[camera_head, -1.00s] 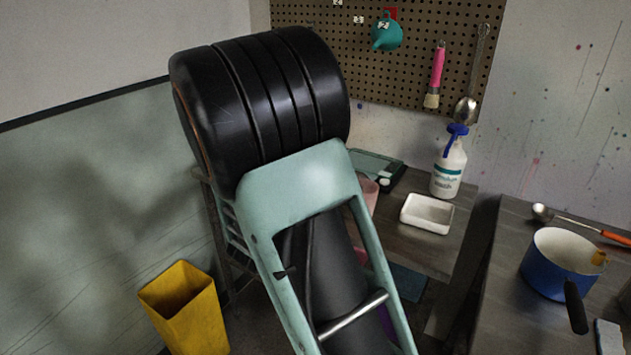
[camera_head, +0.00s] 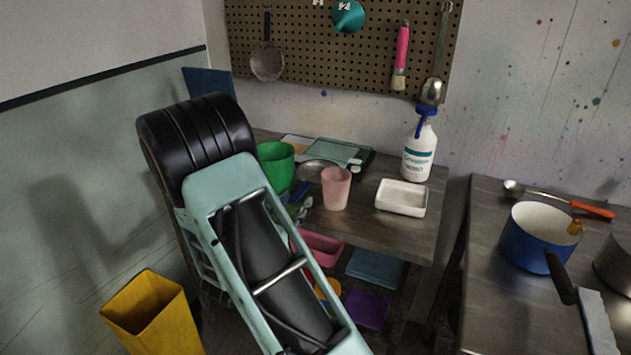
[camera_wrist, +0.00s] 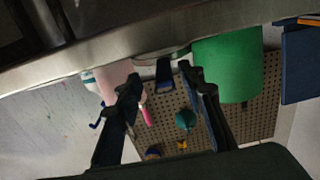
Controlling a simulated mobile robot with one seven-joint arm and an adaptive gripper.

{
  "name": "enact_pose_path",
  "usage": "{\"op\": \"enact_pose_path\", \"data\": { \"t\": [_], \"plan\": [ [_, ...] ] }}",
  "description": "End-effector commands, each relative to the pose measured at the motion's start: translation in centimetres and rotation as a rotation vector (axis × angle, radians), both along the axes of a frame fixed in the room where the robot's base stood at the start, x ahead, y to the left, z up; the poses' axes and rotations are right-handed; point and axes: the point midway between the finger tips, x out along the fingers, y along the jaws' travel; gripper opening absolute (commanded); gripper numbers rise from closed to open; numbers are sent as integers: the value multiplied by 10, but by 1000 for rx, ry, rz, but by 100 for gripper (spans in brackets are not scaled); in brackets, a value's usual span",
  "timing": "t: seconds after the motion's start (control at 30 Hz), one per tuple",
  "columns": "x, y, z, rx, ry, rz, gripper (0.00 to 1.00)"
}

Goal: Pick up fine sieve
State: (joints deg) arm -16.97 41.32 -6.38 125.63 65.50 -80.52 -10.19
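The fine sieve (camera_head: 268,60), a round grey mesh with a dark handle, hangs at the left of the pegboard (camera_head: 335,65) in the head view. I cannot make it out in the wrist view. My gripper (camera_wrist: 160,78) shows in the wrist view with its two dark fingers apart and nothing clearly held between them. It is low beside the table edge (camera_wrist: 150,45), with the pegboard beyond. In the head view my arm hides most of the gripper.
A green bucket (camera_head: 275,166), pink cup (camera_head: 336,188), white tray (camera_head: 402,198) and spray bottle (camera_head: 419,150) stand on the table below the pegboard. A yellow bin (camera_head: 150,315) is on the floor at left. A blue pot (camera_head: 535,240) stands on the right-hand table.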

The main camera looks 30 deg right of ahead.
Motion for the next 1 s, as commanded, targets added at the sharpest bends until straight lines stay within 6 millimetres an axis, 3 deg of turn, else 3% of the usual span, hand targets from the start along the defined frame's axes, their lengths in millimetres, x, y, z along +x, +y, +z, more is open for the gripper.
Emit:
{"op": "enact_pose_path", "data": {
  "t": [0.3,0.57,0.9,1.0],
  "plan": [
    [30,-32,5,0,-1,-2,36],
    [33,-35,5,0,0,0,36],
    [33,-35,5,-1,-1,0,0],
    [33,-35,5,-1,-1,0,0]
  ]
}}
